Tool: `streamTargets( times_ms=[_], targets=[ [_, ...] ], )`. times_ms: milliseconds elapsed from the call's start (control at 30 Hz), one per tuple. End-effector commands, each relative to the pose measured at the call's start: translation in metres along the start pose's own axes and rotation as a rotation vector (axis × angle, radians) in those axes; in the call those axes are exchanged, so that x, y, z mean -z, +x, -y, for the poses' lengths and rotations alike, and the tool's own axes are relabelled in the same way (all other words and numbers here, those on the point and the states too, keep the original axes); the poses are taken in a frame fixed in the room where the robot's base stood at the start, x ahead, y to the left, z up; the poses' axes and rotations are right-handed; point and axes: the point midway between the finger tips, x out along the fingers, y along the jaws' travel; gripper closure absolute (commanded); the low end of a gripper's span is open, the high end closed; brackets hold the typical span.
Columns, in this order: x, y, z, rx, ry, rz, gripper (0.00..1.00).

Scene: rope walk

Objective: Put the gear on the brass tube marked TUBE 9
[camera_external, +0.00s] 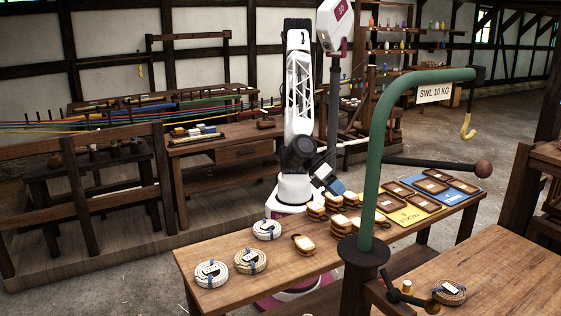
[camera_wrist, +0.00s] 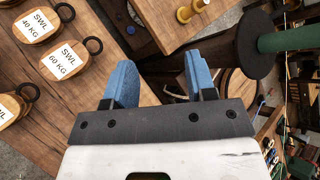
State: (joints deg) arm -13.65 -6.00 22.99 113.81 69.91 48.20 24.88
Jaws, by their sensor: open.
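My gripper (camera_external: 335,188) is over the long wooden table beside the stacked wooden blocks. In the wrist view its blue fingers (camera_wrist: 161,82) are apart with nothing between them; the table edge and darker space show beyond. I cannot make out a gear in either view. No TUBE 9 marking is readable. Brass-coloured pieces (camera_wrist: 185,14) also show at the top of the wrist view, away from my fingers; I cannot tell whether either is the tube.
The green crane post (camera_external: 385,130) with its SWL 10 KG sign and hook rises beside my gripper. Wooden blocks (camera_external: 317,211) labelled SWL, rope coils (camera_external: 211,274), a yellow mat (camera_external: 413,216) and brown trays (camera_external: 430,186) occupy the long table. Its front middle has bare wood.

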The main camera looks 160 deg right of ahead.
Motion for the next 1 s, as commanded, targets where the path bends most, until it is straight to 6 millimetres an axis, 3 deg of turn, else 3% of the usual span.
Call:
streamTargets(
  times_ms=[33, 100, 400, 700, 1000],
  targets=[
    [-0.01, -0.023, -0.007, -0.01, -0.061, -0.02, 0.49],
    [-0.015, -0.045, -0.022, -0.041, -0.136, -0.047, 0.49],
    [-0.03, -0.131, -0.098, -0.197, -0.443, -0.172, 0.49],
    [-0.038, -0.206, -0.182, -0.389, -0.72, -0.305, 0.49],
    [-0.041, -0.27, -0.267, -0.616, -0.953, -0.432, 0.49]
  ],
)
